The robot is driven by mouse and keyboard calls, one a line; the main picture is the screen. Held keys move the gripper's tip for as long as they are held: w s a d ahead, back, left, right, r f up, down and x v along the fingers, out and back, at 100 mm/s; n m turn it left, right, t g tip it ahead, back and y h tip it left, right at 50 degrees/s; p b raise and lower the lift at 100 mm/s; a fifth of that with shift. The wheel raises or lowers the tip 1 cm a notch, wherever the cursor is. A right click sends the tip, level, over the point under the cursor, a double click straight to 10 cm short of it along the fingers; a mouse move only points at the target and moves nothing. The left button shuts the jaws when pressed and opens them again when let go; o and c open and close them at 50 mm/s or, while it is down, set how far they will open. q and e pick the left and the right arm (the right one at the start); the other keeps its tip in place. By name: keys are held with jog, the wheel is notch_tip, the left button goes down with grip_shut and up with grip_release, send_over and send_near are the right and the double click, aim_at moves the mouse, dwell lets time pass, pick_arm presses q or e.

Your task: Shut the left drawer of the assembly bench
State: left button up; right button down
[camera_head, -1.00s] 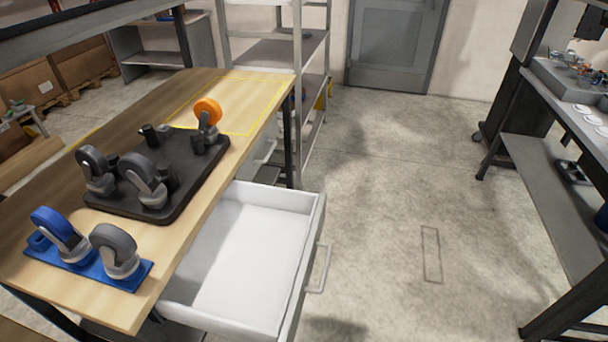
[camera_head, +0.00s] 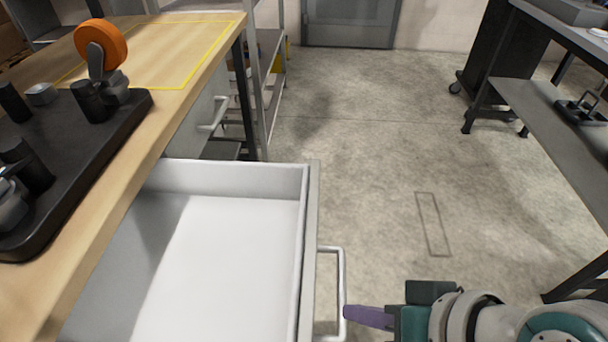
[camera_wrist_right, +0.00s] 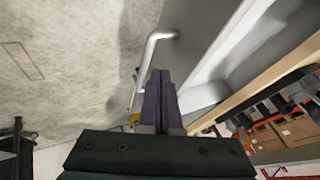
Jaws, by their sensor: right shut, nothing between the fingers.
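The open drawer (camera_head: 309,215) of the assembly bench (camera_head: 195,95) is pulled far out towards the right. It is white inside and looks empty. Its bar handle (camera_head: 341,285) is on the outer front; the handle also shows in the wrist view (camera_wrist_right: 149,50). My right gripper (camera_head: 348,313) comes in from the lower right with purple fingers. It is shut and empty, its tips right beside the handle's outer side; I cannot tell whether they touch. In the wrist view the fingers (camera_wrist_right: 158,80) point along the drawer front (camera_wrist_right: 200,25). My left gripper is out of view.
A second drawer (camera_head: 196,135) farther along the bench is shut. A black tray (camera_head: 125,125) with an orange caster (camera_head: 101,42) lies on the bench top. A grey side table (camera_head: 550,110) stands at right. The floor between is clear.

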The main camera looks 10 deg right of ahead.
jog(key=b+x, duration=0.2)
jog(key=x, duration=0.4)
jog(key=shift+w+f, duration=0.2)
jog(key=shift+a, duration=0.1)
